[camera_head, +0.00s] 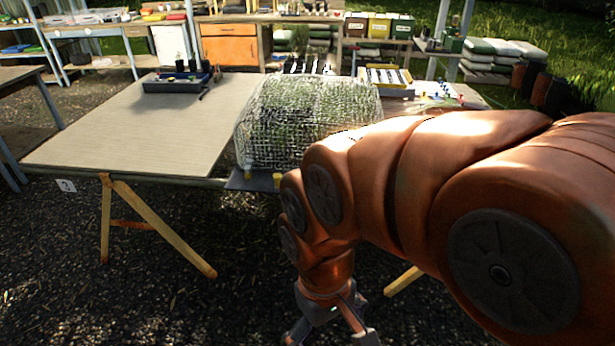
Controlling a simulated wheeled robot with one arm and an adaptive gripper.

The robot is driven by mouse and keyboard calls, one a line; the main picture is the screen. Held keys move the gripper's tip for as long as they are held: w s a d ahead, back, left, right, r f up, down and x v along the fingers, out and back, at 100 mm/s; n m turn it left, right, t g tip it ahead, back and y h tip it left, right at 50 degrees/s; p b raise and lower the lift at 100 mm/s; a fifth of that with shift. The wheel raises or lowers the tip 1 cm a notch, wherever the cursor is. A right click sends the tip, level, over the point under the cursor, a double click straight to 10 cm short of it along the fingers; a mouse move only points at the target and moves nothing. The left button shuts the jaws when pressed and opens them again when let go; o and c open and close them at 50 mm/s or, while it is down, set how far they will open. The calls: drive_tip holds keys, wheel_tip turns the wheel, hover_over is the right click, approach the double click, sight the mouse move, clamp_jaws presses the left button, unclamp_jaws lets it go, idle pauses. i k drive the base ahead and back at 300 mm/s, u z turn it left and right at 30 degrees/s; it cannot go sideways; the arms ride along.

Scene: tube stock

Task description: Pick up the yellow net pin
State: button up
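A net-covered bundle of green plants (300,112) sits on the table (150,125), right of its bare middle. A small yellow piece, which looks like a net pin (277,180), stands at the near edge below the net. Another small yellowish piece (248,173) is just left of it, at the net's near left corner. My gripper (333,332) hangs low in front of the table, below and right of both pieces and apart from them. Its fingers are spread, with nothing seen between them; their tips are partly cut off by the bottom edge.
A dark tray (178,83) with small items stands at the back left of the table. A whitish tray (384,79) is behind the net. A yellow trestle leg (160,228) stands under the table. My arm hides the table's right side.

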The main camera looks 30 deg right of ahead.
sight(278, 177)
drive_tip(key=k, duration=0.5)
drive_tip(key=u, duration=0.7)
drive_tip(key=i, duration=0.45)
drive_tip(key=u, duration=0.55)
drive_tip(key=i, duration=1)
drive_tip(key=z, duration=0.85)
drive_tip(key=i, duration=0.9)
drive_tip(key=z, duration=1)
